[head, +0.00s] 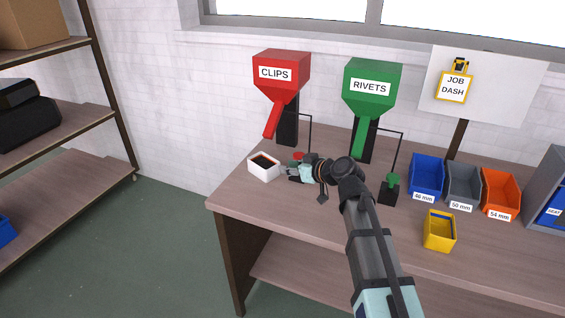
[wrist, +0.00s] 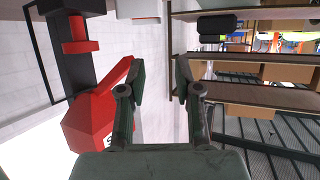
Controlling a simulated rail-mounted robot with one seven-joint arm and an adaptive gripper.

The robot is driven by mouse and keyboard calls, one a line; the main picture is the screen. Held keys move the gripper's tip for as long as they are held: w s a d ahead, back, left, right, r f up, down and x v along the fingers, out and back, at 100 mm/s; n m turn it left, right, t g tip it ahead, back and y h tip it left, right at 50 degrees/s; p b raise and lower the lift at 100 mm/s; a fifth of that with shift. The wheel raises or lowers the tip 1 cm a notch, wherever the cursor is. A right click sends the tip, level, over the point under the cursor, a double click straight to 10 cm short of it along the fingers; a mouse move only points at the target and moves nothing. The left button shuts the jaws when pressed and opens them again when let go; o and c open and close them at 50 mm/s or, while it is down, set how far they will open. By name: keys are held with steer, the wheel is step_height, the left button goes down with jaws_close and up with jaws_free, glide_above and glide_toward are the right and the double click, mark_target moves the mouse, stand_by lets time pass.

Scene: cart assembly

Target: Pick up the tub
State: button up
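A small white tub (head: 264,174) with dark contents stands upright near the left end of the workbench, below the red clips dispenser, in the head view. A white shape (wrist: 138,9) at the top edge of the wrist view looks like part of this tub. My gripper (head: 288,172) is just right of the tub in the head view, and contact cannot be told there. In the wrist view my gripper (wrist: 160,70) is open, with a clear gap between its fingers and nothing held. A yellow bin (head: 439,232) stands farther right, near the bench front.
The red clips dispenser (head: 281,70) and green rivets dispenser (head: 372,85) stand behind my arm, each beside a thin dark frame. Blue (head: 426,175), grey and orange (head: 501,193) bins line the right. The workbench (head: 240,195) is bare at its front left.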

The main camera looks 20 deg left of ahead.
steer(key=p+x, duration=0.2)
steer(key=x, duration=0.9)
steer(key=shift+w+p, duration=0.1)
steer(key=shift+p, duration=0.2)
steer(key=shift+s+f+p+x, duration=0.15)
steer(key=shift+p+x, duration=0.25)
steer(key=shift+x, duration=0.6)
steer(key=shift+f+p+x, duration=0.15)
steer(key=shift+p+x, duration=0.2)
steer(key=shift+x, duration=0.7)
steer(key=shift+s+f+p+x, duration=0.15)
steer(key=shift+p+x, duration=0.25)
steer(key=shift+x, duration=0.6)
steer(key=shift+d, duration=0.15)
jaws_close()
